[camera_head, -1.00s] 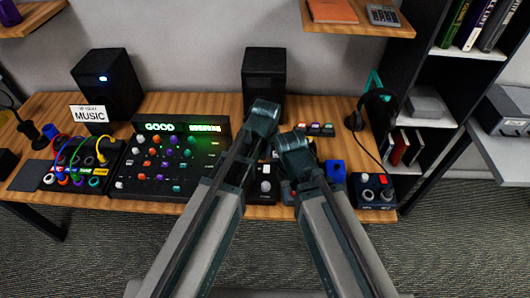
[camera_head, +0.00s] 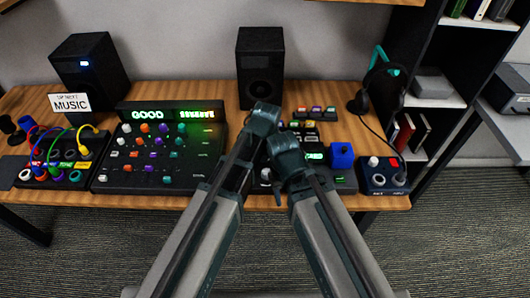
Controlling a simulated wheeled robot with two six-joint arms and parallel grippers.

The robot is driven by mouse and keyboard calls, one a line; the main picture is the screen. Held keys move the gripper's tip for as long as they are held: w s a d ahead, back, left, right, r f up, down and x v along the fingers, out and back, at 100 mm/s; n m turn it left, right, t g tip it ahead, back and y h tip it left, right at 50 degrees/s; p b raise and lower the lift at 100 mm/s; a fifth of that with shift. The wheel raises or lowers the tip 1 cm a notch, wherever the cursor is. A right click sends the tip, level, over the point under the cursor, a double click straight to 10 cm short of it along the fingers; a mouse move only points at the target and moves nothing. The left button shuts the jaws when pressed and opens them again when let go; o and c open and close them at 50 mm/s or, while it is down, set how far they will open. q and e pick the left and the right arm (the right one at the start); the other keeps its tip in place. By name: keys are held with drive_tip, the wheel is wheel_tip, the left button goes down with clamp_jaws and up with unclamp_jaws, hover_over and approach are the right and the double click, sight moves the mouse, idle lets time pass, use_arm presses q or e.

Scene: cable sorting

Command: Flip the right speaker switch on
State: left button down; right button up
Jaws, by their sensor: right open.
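The right speaker (camera_head: 261,56) is a black box standing upright at the back of the desk, with no lit light on its front. I cannot make out its switch. The left speaker (camera_head: 90,72) at the back left shows a lit blue-white light. My right gripper (camera_head: 279,192) is open, small and partly hidden by its arm, over the front of the desk. It is well in front of the right speaker and apart from it. My left arm reaches up the middle in front of the speaker's base, and its gripper does not show.
A mixer panel (camera_head: 155,154) with coloured knobs and a green display lies left of my arms. A blue block (camera_head: 341,155), a small knob box (camera_head: 384,177) and headphones (camera_head: 377,88) are at the right. A MUSIC sign (camera_head: 71,104) and plugged cables are at the left.

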use_arm(q)
drive_tip(key=shift+s+f+b, duration=0.15)
drive_tip(key=shift+f+b, duration=0.2)
drive_tip(key=shift+b, duration=0.05)
drive_tip(key=shift+r, duration=0.1)
drive_tip(key=shift+w+r+p, duration=0.4)
drive_tip(key=shift+w+p, duration=0.1)
drive_tip(key=shift+w, duration=0.25)
drive_tip(key=shift+r, duration=0.1)
